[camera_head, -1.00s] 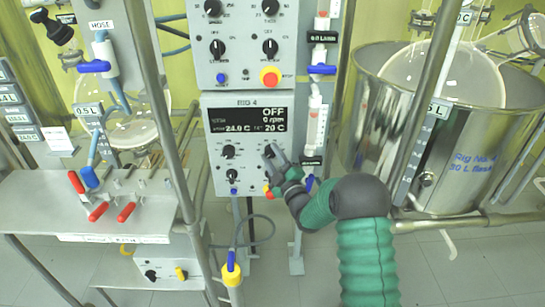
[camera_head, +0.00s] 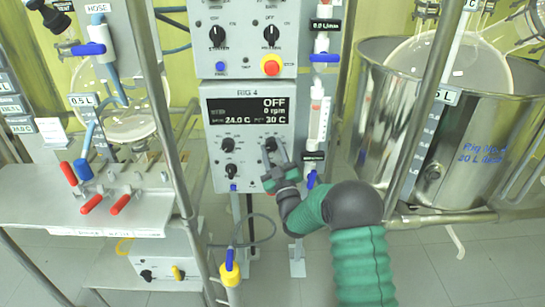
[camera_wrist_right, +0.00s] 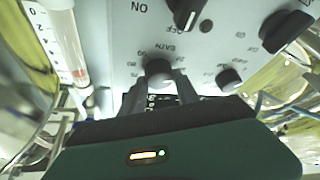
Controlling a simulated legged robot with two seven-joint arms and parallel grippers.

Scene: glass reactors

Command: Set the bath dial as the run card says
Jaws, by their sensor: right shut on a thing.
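The bath dial (camera_wrist_right: 158,72) is a round grey knob on the Rig 4 panel (camera_head: 248,185), with "BATH" and numbers printed around it in the right wrist view. My right gripper (camera_head: 275,152) is shut on this dial, one finger on each side; in the right wrist view the fingers (camera_wrist_right: 159,82) flank the knob. The black display (camera_head: 247,111) above reads OFF, 0 rpm, 24.0 C and a set value of 30 C. I cannot make out a legible run card. My left gripper is not in view.
Two other dark knobs (camera_head: 228,144) (camera_head: 231,171) sit left of the bath dial. Above are a red stop button (camera_head: 271,65) and more knobs. A clear vertical tube (camera_head: 317,120) stands close right of the panel. A steel vessel (camera_head: 440,130) stands at the right.

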